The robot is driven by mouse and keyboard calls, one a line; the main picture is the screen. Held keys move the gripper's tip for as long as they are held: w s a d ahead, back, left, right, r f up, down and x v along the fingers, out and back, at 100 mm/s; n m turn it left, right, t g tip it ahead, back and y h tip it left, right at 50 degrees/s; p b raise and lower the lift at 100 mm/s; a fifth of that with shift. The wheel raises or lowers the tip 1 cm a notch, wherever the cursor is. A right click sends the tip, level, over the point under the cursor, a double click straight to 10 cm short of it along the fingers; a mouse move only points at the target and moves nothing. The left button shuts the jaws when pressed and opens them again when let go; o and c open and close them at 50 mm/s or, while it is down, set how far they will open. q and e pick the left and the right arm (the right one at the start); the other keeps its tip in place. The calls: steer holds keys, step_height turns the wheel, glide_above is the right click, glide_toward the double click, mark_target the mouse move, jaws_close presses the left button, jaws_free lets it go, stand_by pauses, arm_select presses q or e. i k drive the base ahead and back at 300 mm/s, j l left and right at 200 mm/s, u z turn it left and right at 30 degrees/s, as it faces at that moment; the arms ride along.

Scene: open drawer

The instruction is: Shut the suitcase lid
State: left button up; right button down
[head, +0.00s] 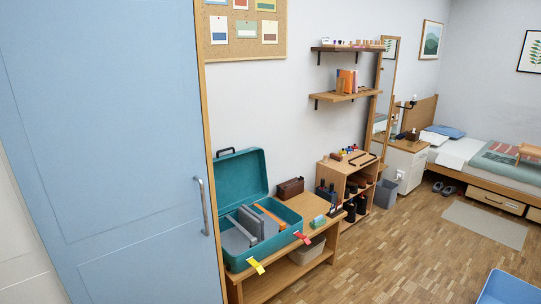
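The teal suitcase (288,242) stands open on a wooden bench by the wall. Its lid (240,180) is raised and leans back toward the wall, with a dark handle on its top edge. Inside lie grey items (250,223) and an orange one (270,216). Neither of my grippers is in the head view.
A tall blue door (110,150) with a metal handle fills the left and stands close to the suitcase. The wooden bench (315,223) also holds a brown box (290,188) and small items. A shelf unit (350,170) stands beyond it. A blue bin (508,288) is at lower right. The wooden floor between is clear.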

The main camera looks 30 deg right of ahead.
mark_target(241, 178)
steer(key=z, duration=0.8)
steer(key=i+l, duration=0.4)
steer(key=i, duration=0.15)
steer(key=i+l, duration=0.4)
steer(key=i, duration=0.15)
